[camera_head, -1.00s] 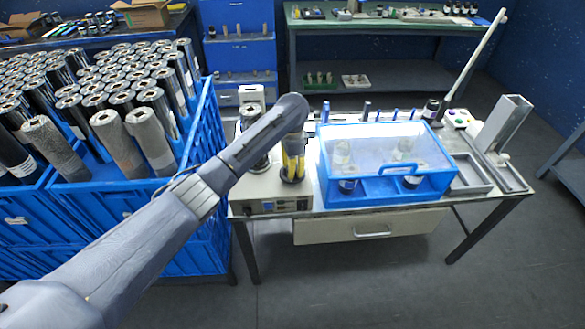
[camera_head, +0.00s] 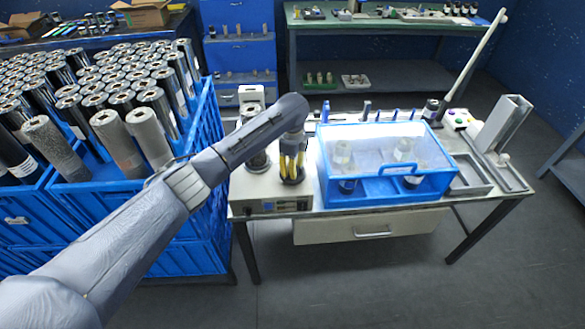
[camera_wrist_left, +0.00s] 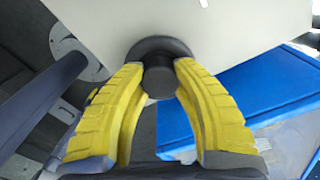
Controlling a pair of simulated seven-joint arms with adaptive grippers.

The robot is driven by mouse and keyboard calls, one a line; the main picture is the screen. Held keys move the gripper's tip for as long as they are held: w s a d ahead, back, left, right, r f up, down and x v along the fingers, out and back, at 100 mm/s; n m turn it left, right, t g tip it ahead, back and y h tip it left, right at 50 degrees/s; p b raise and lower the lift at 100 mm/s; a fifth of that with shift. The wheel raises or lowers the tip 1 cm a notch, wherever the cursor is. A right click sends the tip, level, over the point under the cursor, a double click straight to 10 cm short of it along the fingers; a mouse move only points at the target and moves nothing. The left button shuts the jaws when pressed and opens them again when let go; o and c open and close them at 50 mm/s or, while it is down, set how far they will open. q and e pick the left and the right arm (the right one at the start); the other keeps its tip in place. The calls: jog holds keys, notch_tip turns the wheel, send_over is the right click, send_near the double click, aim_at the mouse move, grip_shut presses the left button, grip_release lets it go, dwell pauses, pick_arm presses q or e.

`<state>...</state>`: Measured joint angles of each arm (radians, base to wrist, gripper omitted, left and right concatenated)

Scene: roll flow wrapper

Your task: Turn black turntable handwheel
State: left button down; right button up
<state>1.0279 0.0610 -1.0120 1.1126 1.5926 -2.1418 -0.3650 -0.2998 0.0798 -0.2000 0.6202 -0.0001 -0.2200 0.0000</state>
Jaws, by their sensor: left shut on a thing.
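The black turntable handwheel (camera_head: 293,180) sits on top of the beige machine box (camera_head: 270,195), mostly hidden under my left gripper in the head view. In the left wrist view the handwheel (camera_wrist_left: 158,62) shows as a round dark flange with a smaller hub. My left gripper (camera_head: 292,175) points down over it, its yellow fingers (camera_wrist_left: 158,82) on either side of the hub and shut on it. My right gripper is in neither view.
A blue-framed clear cover (camera_head: 385,195) with jars inside stands close right of the machine box. Blue crates (camera_head: 190,240) full of metal rollers stand at the left. A grey channel piece (camera_head: 505,122) stands at the table's right end.

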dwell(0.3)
pick_arm(q)
jog(key=c, duration=0.9)
grip_release()
jog(key=shift+o, duration=0.2)
notch_tip(320, 180, up, 12)
